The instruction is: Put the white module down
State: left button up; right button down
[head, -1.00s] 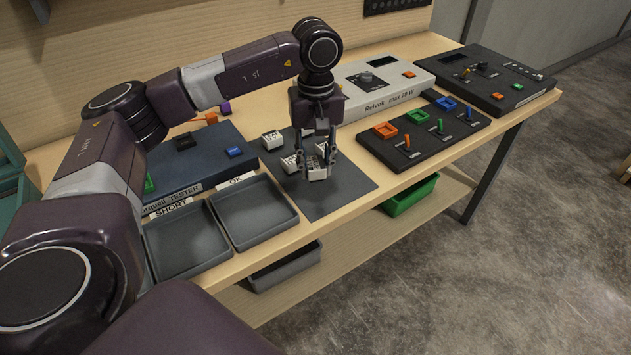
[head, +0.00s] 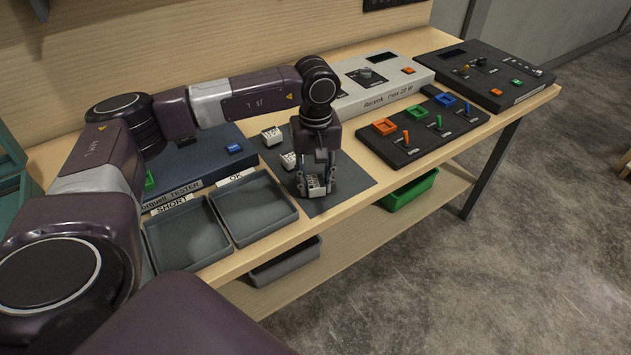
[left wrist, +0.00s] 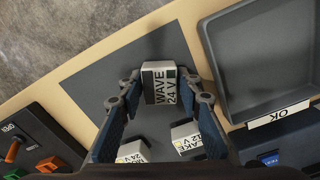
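The white module (head: 316,186) is a small block low over the front part of the dark grey mat (head: 350,182). In the left wrist view the white module (left wrist: 160,84) shows a "WAVE 24 V" label. My left gripper (head: 317,188) points down with one finger on each side of it; the left wrist view shows the fingertips (left wrist: 161,84) close against its sides. I see no clear gap there. The module looks at or just above the mat; its underside is hidden. My right gripper is not in view.
Two other white modules (head: 271,136) (head: 289,160) stand on the mat behind. The OK tray (head: 285,229) and SHORT tray (head: 160,262) lie to the left. A black panel with coloured sockets (head: 402,156) is to the right. The mat's right side is free.

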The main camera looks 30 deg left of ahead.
aim_at(315, 181)
pick_arm(q)
jog(key=shift+o, duration=1.2)
jog(key=shift+r, duration=0.15)
notch_tip(315, 181, up, 12)
jog(key=b, duration=0.2)
